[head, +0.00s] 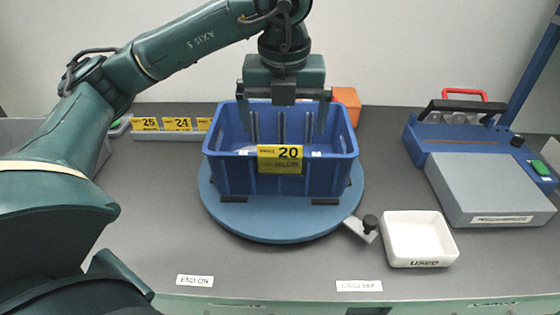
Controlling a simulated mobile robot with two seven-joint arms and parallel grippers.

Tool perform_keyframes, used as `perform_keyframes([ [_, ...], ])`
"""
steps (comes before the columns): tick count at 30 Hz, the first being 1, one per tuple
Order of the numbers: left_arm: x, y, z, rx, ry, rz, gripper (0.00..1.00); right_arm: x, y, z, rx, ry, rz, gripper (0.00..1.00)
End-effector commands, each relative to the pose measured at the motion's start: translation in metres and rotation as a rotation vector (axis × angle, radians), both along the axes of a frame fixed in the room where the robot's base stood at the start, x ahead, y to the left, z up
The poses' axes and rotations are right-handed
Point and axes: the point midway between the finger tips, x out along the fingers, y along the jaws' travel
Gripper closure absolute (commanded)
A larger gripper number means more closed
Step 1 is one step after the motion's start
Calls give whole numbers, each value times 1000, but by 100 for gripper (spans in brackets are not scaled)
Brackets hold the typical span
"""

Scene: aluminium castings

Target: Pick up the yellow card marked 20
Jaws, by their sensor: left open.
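The yellow card marked 20 (280,158) is on the near side of a blue crate (225,172), upright and facing me, near the rim. My left gripper (284,125) points down over the crate, with its two fingers spread apart and nothing seen between them. The fingertips appear above or just inside the crate, behind the card; their exact depth is hard to tell. The crate stands on a round blue turntable (260,222). My right gripper is not in view.
A rack (160,135) with yellow cards marked 25 and 24 stands at the back left. A white tray labelled USED (420,263) is at the right front. A blue device with a grey block (485,185) stands further right. The front left bench is clear.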

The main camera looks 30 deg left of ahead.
Motion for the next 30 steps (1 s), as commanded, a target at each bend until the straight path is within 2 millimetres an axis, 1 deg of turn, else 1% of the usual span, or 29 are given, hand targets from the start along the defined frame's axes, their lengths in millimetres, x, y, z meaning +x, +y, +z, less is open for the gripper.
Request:
perform_keyframes([
  [1, 0, 0, -4, -1, 1, 0, 0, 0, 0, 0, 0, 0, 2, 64],
  [5, 1, 2, -10, -1, 1, 1, 0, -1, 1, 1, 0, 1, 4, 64],
  [11, 6, 14, -36, -1, 3, 2, 0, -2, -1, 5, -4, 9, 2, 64],
  [12, 7, 13, -43, -1, 3, 0, 0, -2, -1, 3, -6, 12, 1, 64],
  [15, 8, 14, -53, -2, 1, 0, 0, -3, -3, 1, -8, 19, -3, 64],
  [18, 9, 14, -57, -2, -2, 0, 0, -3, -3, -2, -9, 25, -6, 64],
  [23, 9, 14, -57, -2, -2, 0, 0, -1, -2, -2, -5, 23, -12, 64],
  [26, 9, 13, -57, -3, -2, 0, 7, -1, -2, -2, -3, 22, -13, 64],
  [30, 9, 13, -57, -3, -2, 0, 18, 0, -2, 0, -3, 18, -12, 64],
])
